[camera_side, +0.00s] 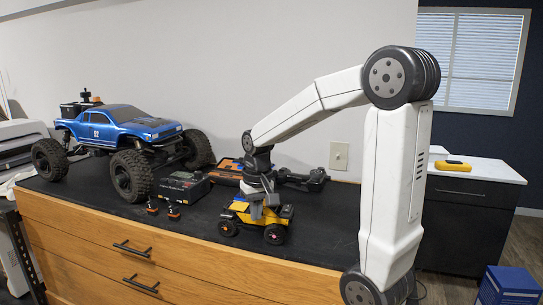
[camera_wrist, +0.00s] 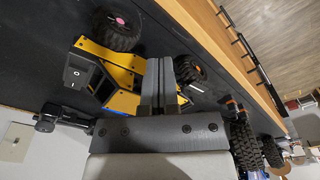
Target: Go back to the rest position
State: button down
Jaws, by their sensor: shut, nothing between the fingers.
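My gripper (camera_side: 257,206) points down just above the small yellow and black crawler (camera_side: 250,217) on the dark bench top. In the wrist view my gripper (camera_wrist: 167,62) has its two grey fingers together, with nothing seen between them. The yellow crawler (camera_wrist: 127,59) shows beyond and beside the fingers, with its black wheels and a white-marked switch on top. The fingers hide part of the crawler, and I cannot tell whether they touch it.
A large blue truck (camera_side: 130,126) stands at the left of the bench (camera_side: 200,228). Open air is above the bench.

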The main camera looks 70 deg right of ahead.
jog(key=a+f+n+t, duration=0.1)
jog(key=a+f+n, duration=0.3)
jog(key=a+f, duration=0.2)
jog(key=a+f+n+t, duration=0.1)
jog(key=a+f+n, duration=0.3)
jog(key=a, duration=0.7)
notch_tip(320, 180, down, 2)
jog(key=shift+a, duration=0.15)
